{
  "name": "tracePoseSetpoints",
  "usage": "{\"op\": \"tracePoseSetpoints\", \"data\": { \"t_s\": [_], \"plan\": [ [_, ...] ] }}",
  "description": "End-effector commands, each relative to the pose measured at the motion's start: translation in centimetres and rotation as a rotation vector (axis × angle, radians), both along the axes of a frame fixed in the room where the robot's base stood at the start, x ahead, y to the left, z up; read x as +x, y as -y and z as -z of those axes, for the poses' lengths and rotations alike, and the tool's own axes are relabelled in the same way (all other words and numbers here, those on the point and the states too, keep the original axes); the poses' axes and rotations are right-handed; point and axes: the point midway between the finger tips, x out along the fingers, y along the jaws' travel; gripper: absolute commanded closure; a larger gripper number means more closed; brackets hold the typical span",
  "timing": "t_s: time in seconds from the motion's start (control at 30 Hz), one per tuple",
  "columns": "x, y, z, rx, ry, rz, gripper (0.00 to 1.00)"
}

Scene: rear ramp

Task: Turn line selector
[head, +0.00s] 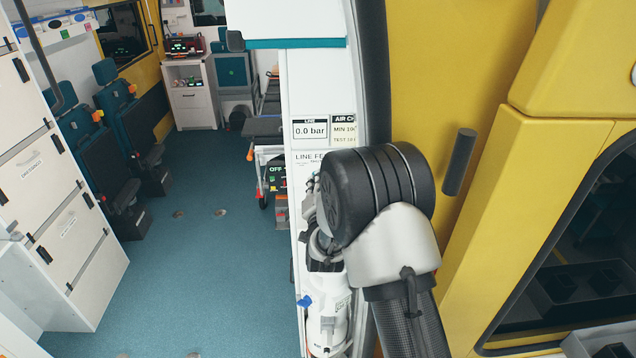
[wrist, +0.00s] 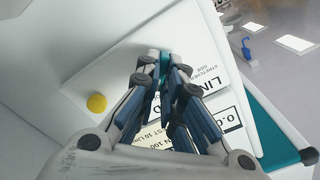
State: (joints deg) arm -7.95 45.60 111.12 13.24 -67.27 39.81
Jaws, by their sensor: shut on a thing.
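My gripper (wrist: 165,72) is shut at the white panel (wrist: 75,70) in the wrist view. Its fingers close on a small dark green piece (wrist: 164,60), which I take to be the line selector; most of it is hidden between the fingers, so its setting cannot be read. A label with "LIN" and "STRETCHER SIDE" (wrist: 203,82) lies just right of the fingers. In the head view the panel's edge carries a "LINE 0.0 bar" display (head: 310,129) and an "AIR" label (head: 344,130).
A yellow round button (wrist: 97,103) sits left of the fingers. In the head view a yellow wall (head: 440,60) with a dark handle (head: 459,162) stands close right of my arm. White drawers (head: 40,190) stand left; the blue floor (head: 215,240) between is mostly clear.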

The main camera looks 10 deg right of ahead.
Motion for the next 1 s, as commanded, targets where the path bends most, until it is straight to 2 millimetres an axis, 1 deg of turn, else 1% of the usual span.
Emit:
{"op": "tracePoseSetpoints", "data": {
  "t_s": [0.27, 0.47, 0.67, 1.0],
  "plan": [
    [0.00, 0.01, 0.04, -0.008, -0.001, 0.000, 1.00],
    [0.02, -0.02, 0.16, -0.067, -0.004, 0.000, 1.00],
    [0.05, -0.07, 0.25, -0.199, -0.012, 0.000, 1.00],
    [0.04, -0.17, 0.18, -0.486, -0.033, 0.000, 1.00]
  ]
}}
